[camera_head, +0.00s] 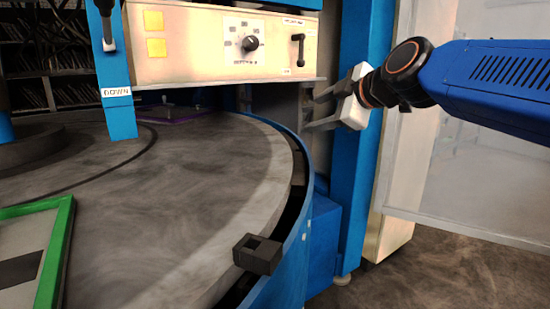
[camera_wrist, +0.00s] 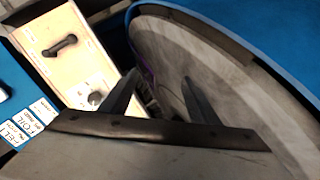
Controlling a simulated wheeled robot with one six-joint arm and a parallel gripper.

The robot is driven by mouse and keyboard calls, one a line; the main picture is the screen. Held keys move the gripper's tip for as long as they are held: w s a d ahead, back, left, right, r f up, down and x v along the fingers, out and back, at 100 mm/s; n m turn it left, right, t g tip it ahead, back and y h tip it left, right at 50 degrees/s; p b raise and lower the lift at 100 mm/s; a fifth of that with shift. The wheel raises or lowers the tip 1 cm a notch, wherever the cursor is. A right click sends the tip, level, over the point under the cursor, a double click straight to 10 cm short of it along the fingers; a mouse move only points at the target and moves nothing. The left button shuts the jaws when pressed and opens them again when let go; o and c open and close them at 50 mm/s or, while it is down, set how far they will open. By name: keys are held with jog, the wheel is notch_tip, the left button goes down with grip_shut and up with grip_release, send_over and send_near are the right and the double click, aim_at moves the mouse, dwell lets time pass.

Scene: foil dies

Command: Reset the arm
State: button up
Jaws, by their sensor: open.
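My gripper (camera_head: 313,112) is at the upper right of the head view, open and empty. Its two grey fingers point left, in front of the blue post and just right of the round table's far edge. In the wrist view my gripper (camera_wrist: 158,88) shows its two dark fingers apart with nothing between them. The large grey round table (camera_head: 190,210) has a blue outer rim and also fills the right of the wrist view (camera_wrist: 230,85).
A cream control panel (camera_head: 200,60) with a dial and lever hangs above the table, near my fingers. A blue post (camera_head: 360,170) stands behind my gripper. A dark block (camera_head: 259,256) sits on the table's rim. A green frame (camera_head: 56,255) lies at lower left.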

jog(key=s+d+f+m+g+h, duration=0.2)
jog(key=s+d+f+m, duration=0.3)
jog(key=s+f, duration=0.4)
jog(key=s+d+f+m+g+h, duration=0.2)
jog(key=s+d+f+m, duration=0.4)
jog(key=f, duration=0.8)
jog(key=s+d+f+m+g+h, duration=0.2)
jog(key=s+d+f+m, duration=0.4)
jog(key=s+f, duration=0.6)
jog(key=shift+s+d+f+g+h, duration=0.3)
jog(key=shift+s+d+g, duration=0.1)
jog(key=shift+s+d, duration=0.2)
jog(key=shift+c, duration=0.2)
